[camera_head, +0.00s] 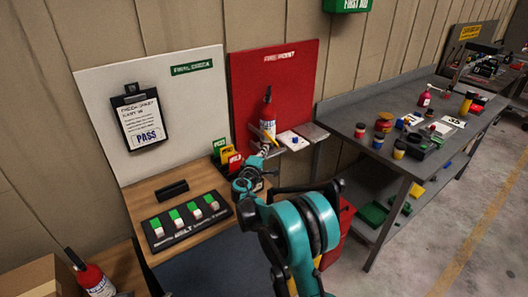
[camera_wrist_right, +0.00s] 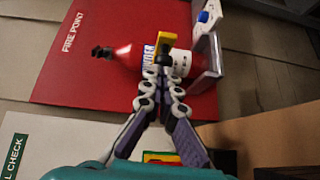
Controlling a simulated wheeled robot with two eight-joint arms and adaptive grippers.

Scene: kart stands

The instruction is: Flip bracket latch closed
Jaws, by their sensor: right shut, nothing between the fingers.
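A red fire extinguisher (camera_head: 267,112) with a white and blue label stands upright against the red fire point board (camera_head: 296,80). A yellow bracket latch (camera_head: 268,137) sits across its front, low on the body. The right wrist view shows the extinguisher (camera_wrist_right: 125,55) lying sideways in the picture, with the yellow latch (camera_wrist_right: 167,38) beside its label. My right gripper (camera_wrist_right: 162,74) is shut and empty, its tips pointing at the latch and very close to it; contact cannot be told. In the head view the right gripper (camera_head: 262,153) is partly hidden by its wrist. My left gripper is out of view.
A small grey shelf (camera_head: 312,131) with a white card juts out right of the extinguisher. Red, yellow and green tags (camera_head: 229,156) stand close left of my right gripper. A switch panel (camera_head: 186,219) lies on the wooden bench. A grey workbench (camera_head: 350,112) stands to the right.

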